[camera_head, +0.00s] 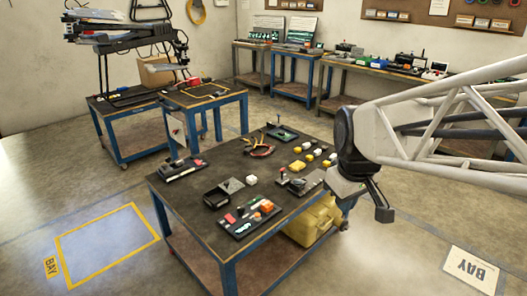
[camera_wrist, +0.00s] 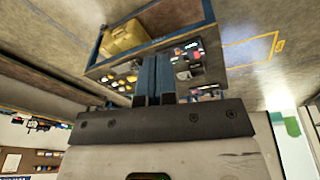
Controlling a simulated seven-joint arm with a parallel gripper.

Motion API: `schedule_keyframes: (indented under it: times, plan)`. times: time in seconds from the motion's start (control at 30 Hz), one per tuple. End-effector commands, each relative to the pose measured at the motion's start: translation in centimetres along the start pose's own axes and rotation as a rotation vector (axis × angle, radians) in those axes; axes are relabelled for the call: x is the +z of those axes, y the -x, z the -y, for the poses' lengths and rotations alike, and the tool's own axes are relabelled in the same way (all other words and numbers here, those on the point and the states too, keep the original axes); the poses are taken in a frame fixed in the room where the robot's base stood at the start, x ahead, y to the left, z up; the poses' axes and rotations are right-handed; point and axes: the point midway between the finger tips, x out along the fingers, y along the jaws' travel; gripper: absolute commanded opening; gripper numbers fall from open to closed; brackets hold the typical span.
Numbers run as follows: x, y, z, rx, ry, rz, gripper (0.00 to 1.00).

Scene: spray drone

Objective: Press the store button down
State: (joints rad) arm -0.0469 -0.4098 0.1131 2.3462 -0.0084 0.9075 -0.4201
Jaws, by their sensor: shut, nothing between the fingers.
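My gripper (camera_head: 383,211) hangs to the right of the work table (camera_head: 190,212), beyond its right edge, and touches nothing. In the wrist view its two fingers (camera_wrist: 153,75) are together and empty, pointing toward the table. Small devices on the table could bear the store button, but I cannot tell which one it is. They include a black device (camera_head: 184,168) at the left, a small upright control on a base (camera_head: 283,174) near the right edge, and a dark tray with red, green and orange pieces (camera_head: 250,216) at the front.
A black open box (camera_head: 216,199) sits near the front tray. Orange-handled pliers (camera_head: 261,151) and several yellow blocks (camera_head: 298,165) lie on the table. A yellow case (camera_head: 313,222) is on the lower shelf. The floor at left is clear.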

Motion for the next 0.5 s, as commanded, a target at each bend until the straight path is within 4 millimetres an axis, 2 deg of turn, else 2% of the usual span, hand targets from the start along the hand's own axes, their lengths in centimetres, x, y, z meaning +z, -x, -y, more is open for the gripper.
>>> schedule_keyframes:
  times: [0.5]
  plan:
    - [-9.1,-3.1,-1.9,-0.027,0.345,0.027,0.0]
